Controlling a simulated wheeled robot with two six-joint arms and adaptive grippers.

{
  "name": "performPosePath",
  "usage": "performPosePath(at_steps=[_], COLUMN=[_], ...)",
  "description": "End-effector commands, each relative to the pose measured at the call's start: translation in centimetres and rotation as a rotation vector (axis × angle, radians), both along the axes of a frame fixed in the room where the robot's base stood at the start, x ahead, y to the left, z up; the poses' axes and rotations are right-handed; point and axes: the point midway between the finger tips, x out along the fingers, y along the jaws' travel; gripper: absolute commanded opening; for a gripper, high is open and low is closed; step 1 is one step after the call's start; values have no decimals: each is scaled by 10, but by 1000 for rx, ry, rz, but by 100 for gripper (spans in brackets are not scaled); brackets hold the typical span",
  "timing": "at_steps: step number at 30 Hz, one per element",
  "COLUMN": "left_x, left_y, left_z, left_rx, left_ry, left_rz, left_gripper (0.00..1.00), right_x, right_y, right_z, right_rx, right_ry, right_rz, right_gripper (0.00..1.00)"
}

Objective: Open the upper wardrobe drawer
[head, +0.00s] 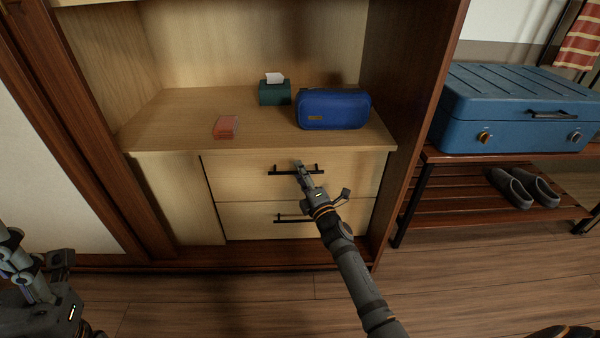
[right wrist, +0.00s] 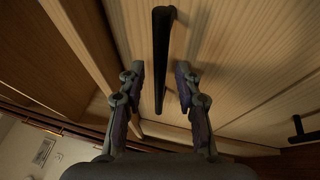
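The upper drawer (head: 235,178) of the wardrobe has a pale wood front and looks closed, flush with the panel around it. Its black bar handle (head: 281,172) runs level across the front and also shows in the right wrist view (right wrist: 161,55). My right gripper (head: 299,170) is at this handle and hides part of it. In the right wrist view its two fingers (right wrist: 159,78) are apart, one on each side of the bar, with gaps showing between them and it. My left gripper (head: 45,262) is at the lower left, far from the drawer; its fingers are unclear.
The lower drawer (head: 245,228), also closed, has a similar handle (head: 290,219). On the top stand a blue pouch (head: 333,109), a green tissue box (head: 274,95) and a reddish item (head: 226,127). A blue suitcase (head: 515,108) lies on a rack at right. Floor in front is clear.

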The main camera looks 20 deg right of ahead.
Motion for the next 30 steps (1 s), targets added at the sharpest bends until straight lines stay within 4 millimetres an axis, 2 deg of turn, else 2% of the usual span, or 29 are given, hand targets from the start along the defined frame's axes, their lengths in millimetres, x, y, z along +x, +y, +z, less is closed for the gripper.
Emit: performPosePath(at_steps=[9,17,30], left_x=[0,0,0], left_y=[0,0,0], left_z=[0,0,0], left_rx=[0,1,1], left_ry=[1,1,1], left_rz=[0,0,0], left_gripper=[40,40,40], right_x=[5,5,4], right_y=[1,1,0], right_z=[1,1,1], right_rx=[1,1,0], right_ry=[0,0,1], right_rz=[0,0,0], right_gripper=[34,0,0])
